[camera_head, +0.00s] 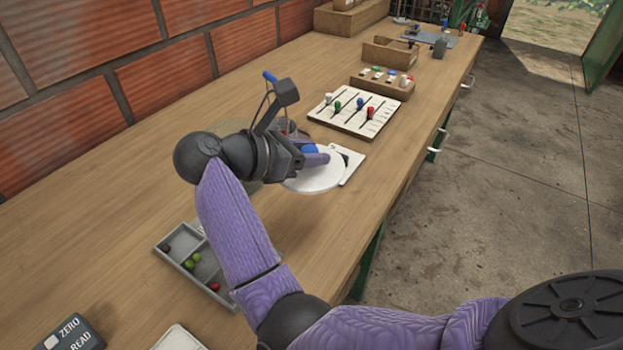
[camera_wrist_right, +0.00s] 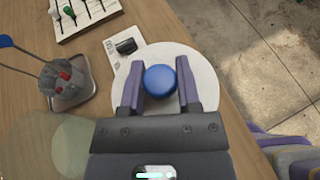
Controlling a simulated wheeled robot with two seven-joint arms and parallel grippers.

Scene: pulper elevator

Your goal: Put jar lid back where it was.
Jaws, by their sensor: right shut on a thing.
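The jar lid (camera_wrist_right: 203,65) is a white disc with a round blue knob. In the head view the lid (camera_head: 318,180) is level or nearly so, at the right of my wrist. My right gripper (camera_wrist_right: 160,88) is shut on the blue knob, one finger on each side; it also shows in the head view (camera_head: 314,154). A pale see-through round shape, which looks like the glass jar (camera_wrist_right: 60,150), lies at the lower left of the wrist view. In the head view my arm hides most of it. My left gripper is not in view.
A grey holder with blue-headed sticks (camera_wrist_right: 70,82) stands left of the lid. A white card (camera_head: 352,164) lies beyond the lid. Farther back is a slider board (camera_head: 345,117). A grey compartment tray (camera_head: 172,258) with small balls sits nearer. The bench's right edge is close to the lid.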

